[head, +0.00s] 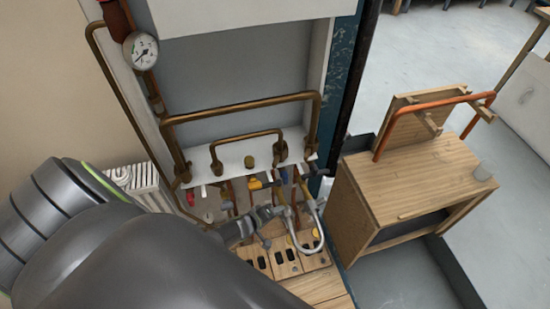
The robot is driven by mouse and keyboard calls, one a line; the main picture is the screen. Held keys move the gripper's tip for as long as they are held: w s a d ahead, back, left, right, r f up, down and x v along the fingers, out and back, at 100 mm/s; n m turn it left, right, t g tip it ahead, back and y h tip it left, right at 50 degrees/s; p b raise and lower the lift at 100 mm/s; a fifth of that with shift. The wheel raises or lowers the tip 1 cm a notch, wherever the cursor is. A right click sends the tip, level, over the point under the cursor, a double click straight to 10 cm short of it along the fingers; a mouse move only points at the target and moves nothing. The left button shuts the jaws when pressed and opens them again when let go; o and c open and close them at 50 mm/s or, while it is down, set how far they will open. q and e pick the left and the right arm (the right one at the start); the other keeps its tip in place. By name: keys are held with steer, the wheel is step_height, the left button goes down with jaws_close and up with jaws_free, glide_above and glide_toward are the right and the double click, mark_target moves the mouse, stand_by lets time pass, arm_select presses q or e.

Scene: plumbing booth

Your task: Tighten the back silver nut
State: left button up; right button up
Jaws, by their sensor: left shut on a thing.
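My left arm comes in from the lower left, and its large dark links fill that corner. My left gripper (264,214) reaches in beside a silver U-shaped pipe (318,243) below the white ledge. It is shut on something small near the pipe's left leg. I cannot make out what it holds, nor tell the back silver nut apart from the other small fittings here. My right gripper is not in view.
Copper pipes (240,106) and a pressure gauge (140,50) stand behind. Several valves hang under the white ledge (232,157), including a yellow-handled one (256,184). Wooden slotted panels (285,262) lie below. A wooden cabinet (400,188) stands right, with open floor around it.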

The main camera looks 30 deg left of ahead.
arm_select(q)
steer(key=o, duration=0.7)
steer(key=shift+w+d, duration=0.25)
steer(key=shift+s, duration=0.1)
steer(key=shift+s+a+r+p, duration=0.2)
steer(key=shift+s+r+p, duration=0.25)
steer(key=shift+p, duration=0.1)
steer(key=p+v, duration=0.9)
steer(key=v, duration=0.7)
steer(key=shift+s+f, duration=0.1)
steer(key=shift+s, duration=0.05)
